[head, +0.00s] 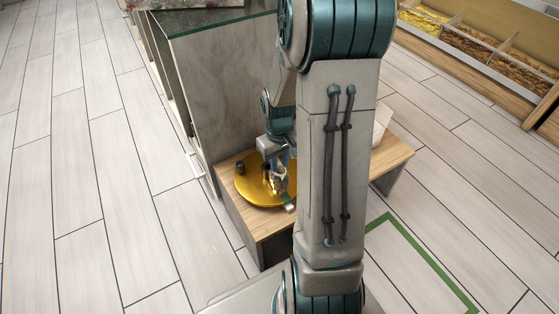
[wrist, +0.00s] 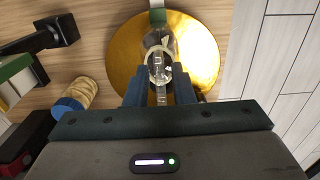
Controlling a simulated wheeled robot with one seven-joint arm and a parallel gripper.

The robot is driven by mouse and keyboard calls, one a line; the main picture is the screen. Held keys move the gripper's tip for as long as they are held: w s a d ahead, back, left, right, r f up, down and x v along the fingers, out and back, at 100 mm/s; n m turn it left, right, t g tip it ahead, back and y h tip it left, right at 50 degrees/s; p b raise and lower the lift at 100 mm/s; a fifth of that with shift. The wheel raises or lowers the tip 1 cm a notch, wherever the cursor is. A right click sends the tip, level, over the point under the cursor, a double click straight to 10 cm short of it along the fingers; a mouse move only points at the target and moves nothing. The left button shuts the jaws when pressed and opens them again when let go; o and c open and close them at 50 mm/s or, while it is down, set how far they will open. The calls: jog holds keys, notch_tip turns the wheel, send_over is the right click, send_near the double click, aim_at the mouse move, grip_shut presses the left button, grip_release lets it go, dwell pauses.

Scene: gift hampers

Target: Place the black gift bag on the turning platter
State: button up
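The round gold platter (head: 258,190) lies on a low wooden table; it also shows in the wrist view (wrist: 124,45). My gripper (wrist: 160,82) is over the platter, its two blue fingers either side of a clear, glass-like object (wrist: 160,45) with a pale ring. I cannot tell whether the fingers press on it. A small dark object (head: 240,167) is at the platter's far left. I cannot identify the black gift bag for sure: a black angular object (wrist: 62,28) and a black-and-red one (wrist: 18,150) lie left in the wrist view.
A green-and-white piece (wrist: 157,8) is at the platter's near edge. A green-and-white box (wrist: 15,75) and a tan jar with a blue end (wrist: 76,96) are on the wooden surface. A tall grey panel (head: 215,90) stands behind the table (head: 395,155). Floor is clear at left.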

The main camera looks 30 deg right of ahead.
jog(key=shift+o, duration=0.5)
jog(key=shift+r, duration=0.1)
notch_tip(320, 180, up, 11)
jog(key=p, duration=0.5)
jog(key=s+a+r+t, duration=0.1)
jog(key=s+a+r, duration=0.6)
jog(key=s+a, duration=0.5)
jog(key=shift+a+r, duration=0.2)
jog(key=shift+r, duration=0.2)
